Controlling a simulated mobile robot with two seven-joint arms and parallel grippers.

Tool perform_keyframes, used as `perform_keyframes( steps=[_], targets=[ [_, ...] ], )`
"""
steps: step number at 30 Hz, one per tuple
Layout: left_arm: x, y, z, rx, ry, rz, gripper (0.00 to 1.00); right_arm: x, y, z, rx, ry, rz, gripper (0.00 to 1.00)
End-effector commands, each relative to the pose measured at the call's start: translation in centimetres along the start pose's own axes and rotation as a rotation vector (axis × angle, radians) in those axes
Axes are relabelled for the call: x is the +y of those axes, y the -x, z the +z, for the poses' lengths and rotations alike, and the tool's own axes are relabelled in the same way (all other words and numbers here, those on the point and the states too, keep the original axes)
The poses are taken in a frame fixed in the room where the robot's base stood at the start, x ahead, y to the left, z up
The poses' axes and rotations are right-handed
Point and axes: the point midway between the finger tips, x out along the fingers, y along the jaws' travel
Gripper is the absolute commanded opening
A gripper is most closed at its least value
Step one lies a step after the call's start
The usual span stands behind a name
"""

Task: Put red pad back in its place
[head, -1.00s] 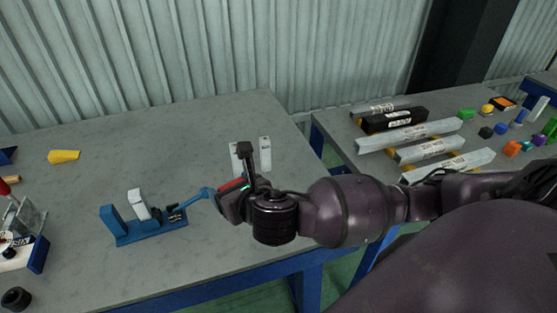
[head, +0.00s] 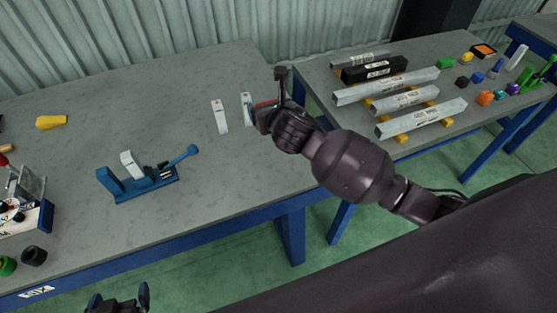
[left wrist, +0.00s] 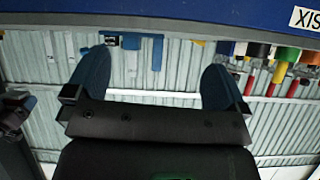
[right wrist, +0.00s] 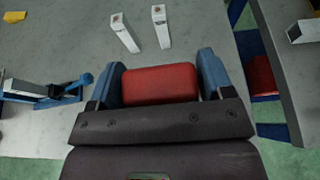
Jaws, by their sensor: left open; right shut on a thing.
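The red pad (right wrist: 160,84) fills the space between the blue fingers of my right gripper (right wrist: 161,62), which is shut on it. In the head view a red sliver of the pad (head: 265,104) shows at the right gripper (head: 262,110), near the table's right edge. My left gripper (head: 118,297) is at the bottom left of the head view, in front of the table. Its two fingers also show in the left wrist view (left wrist: 155,75), apart with nothing between them. I cannot tell which spot is the pad's place.
On the grey table (head: 90,100) stand two white blocks (head: 219,117), a blue lever fixture (head: 140,180) and a yellow piece (head: 51,122). A second table holds metal bars (head: 386,87) and small coloured parts. A red thing (right wrist: 262,78) lies beyond the edge.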

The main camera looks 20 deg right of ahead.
Motion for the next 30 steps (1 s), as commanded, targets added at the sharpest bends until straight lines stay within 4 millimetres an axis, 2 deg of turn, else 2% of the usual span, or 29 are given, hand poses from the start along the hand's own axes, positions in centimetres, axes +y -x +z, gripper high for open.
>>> perform_keyframes(
  steps=[18,21,28,30],
  targets=[
    [0.2,-1.2,1.1,0.009,-0.002,0.001,1.00,0.0,-4.9,-12.1,0.005,-0.003,-0.001,0.46],
    [0.2,-1.4,1.1,0.012,-0.003,0.001,1.00,0.0,-5.4,-13.3,0.004,-0.001,-0.001,0.46],
    [0.2,-1.7,1.2,0.015,-0.004,0.002,1.00,0.0,-6.0,-14.6,0.002,0.000,0.000,0.46],
    [0.2,-1.8,1.5,0.016,-0.004,0.002,1.00,0.0,-6.3,-15.6,0.005,-0.001,-0.001,0.46]
  ],
)
